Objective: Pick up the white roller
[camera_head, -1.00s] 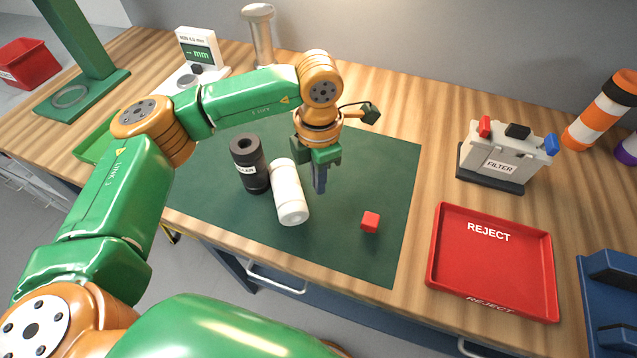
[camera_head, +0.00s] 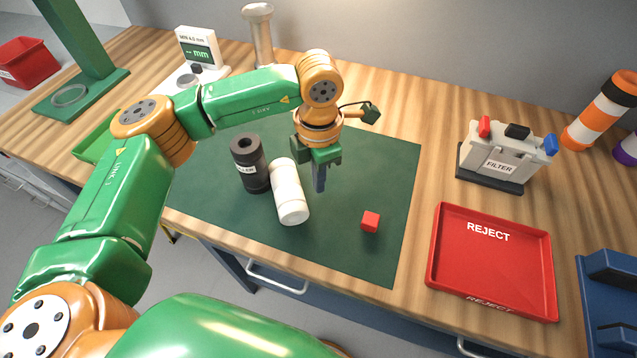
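The white roller (camera_head: 288,192) lies on the dark green mat (camera_head: 345,255), to the right of a black roller (camera_head: 250,165) with a hole in its end. My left gripper (camera_head: 319,180) points down just to the right of the white roller, apart from it in the picture. Its fingers line up in this view, so I cannot tell the gap between them. Nothing shows held in it. My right gripper is not in view.
A small red cube (camera_head: 370,221) sits on the mat right of the roller. A red REJECT tray (camera_head: 490,262) and a FILTER unit (camera_head: 499,160) stand on the right. A gauge with a mm display (camera_head: 201,52) and a metal cylinder (camera_head: 260,35) stand behind.

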